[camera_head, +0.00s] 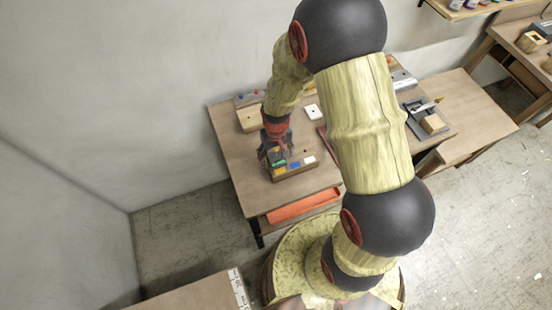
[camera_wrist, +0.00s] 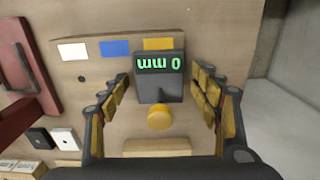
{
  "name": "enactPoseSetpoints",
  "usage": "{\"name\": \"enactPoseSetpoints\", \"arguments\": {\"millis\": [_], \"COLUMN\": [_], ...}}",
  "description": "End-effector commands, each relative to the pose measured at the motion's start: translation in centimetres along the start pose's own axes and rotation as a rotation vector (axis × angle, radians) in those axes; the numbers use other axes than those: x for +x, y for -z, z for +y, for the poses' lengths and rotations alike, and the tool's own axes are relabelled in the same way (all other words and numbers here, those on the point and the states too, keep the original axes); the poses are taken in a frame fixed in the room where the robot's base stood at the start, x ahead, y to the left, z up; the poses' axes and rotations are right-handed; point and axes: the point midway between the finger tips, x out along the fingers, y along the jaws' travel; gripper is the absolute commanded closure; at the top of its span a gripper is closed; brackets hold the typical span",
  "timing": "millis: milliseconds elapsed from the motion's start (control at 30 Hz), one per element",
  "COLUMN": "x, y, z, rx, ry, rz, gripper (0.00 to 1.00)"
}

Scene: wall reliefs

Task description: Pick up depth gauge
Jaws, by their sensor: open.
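The depth gauge (camera_wrist: 158,82) is a small dark grey block with a green display reading 0 mm, upside down in the wrist view, and a round yellow knob at its lower end. It is on a light wooden block with white, blue and yellow labels. My gripper (camera_wrist: 161,92) is open, with a finger on each side of the gauge and a visible gap on both sides. In the head view my gripper (camera_head: 268,155) is low over the wooden block (camera_head: 297,172), and the gauge's green display (camera_head: 279,162) shows beside the fingers.
The block stands on a wooden table (camera_head: 235,165) against a grey wall. A red object (camera_wrist: 28,75) lies left in the wrist view, near small black and white pieces (camera_wrist: 64,138). An orange tray (camera_head: 303,205) is under the tabletop. A grey holder (camera_head: 425,118) stands farther right.

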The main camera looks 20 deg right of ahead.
Motion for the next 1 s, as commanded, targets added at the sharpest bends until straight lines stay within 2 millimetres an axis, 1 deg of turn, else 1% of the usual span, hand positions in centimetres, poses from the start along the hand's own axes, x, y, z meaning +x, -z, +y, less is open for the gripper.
{"name": "enactPoseSetpoints", "arguments": {"millis": [67,267,1000], "x": [0.31,0.3,0.27], "y": [0.03,0.04,0.02], "z": [0.01,0.01,0.01], "rx": [0.0,0.0,0.0], "ry": [0.0,0.0,0.0], "rz": [0.001,0.001,0.001], "gripper": [0.36,0.36,0.78]}}
